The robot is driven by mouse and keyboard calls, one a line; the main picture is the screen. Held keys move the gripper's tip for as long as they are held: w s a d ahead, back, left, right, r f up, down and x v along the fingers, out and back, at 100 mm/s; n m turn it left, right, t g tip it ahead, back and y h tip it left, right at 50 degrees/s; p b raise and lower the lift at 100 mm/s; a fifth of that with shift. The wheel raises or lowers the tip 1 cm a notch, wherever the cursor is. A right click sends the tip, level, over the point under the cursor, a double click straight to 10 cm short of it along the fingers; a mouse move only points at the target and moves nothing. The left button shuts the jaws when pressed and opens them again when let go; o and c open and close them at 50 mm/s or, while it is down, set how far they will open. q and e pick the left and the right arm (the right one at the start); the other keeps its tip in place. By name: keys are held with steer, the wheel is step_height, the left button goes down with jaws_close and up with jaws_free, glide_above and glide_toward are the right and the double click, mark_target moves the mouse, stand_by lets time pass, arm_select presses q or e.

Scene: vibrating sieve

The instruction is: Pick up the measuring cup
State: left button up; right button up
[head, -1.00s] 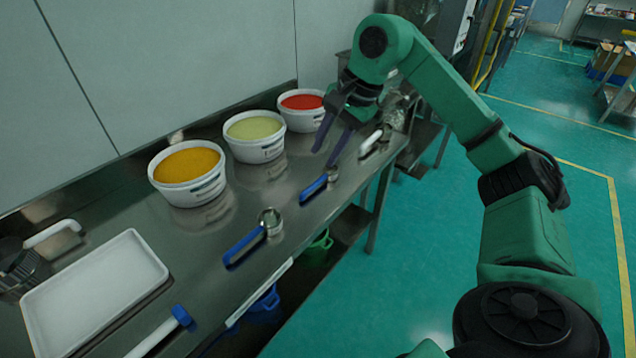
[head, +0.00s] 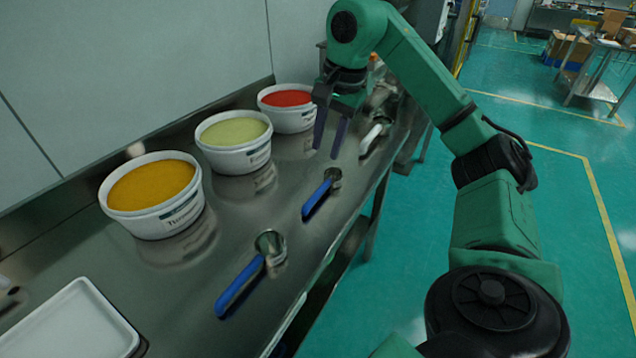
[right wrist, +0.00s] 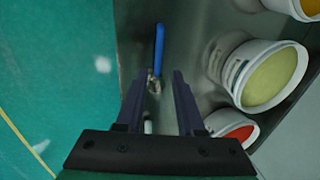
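Two blue-handled metal measuring cups lie on the steel table. The nearer, larger measuring cup (head: 241,287) is well apart from my grippers. The smaller measuring cup (head: 317,199) lies farther along; its blue handle (right wrist: 159,45) also shows in the right wrist view, with its metal bowl near the fingertips. My right gripper (head: 328,150) is open and empty, fingers pointing down, just beyond the smaller cup's bowl in the head view. It also shows in the right wrist view (right wrist: 157,77), its two fingers apart. I cannot tell its height above the table. My left gripper is not in view.
White tubs of orange (head: 152,196), pale green (head: 234,142) and red (head: 288,108) contents stand along the wall. A white-handled object (head: 371,138) lies beyond my right gripper. A white tray (head: 70,325) is at the near left. Open floor lies right of the table.

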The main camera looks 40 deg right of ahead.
mark_target(313, 198)
steer(key=f+b, duration=0.1)
steer(key=f, duration=0.4)
steer(key=w+a+f+b, duration=0.1)
steer(key=f, duration=0.4)
steer(key=w+f+b, duration=0.1)
steer(key=f, duration=0.4)
steer(key=shift+w+a, duration=0.25)
steer(key=shift+w+f, duration=0.1)
steer(key=shift+f, duration=0.3)
jaws_close()
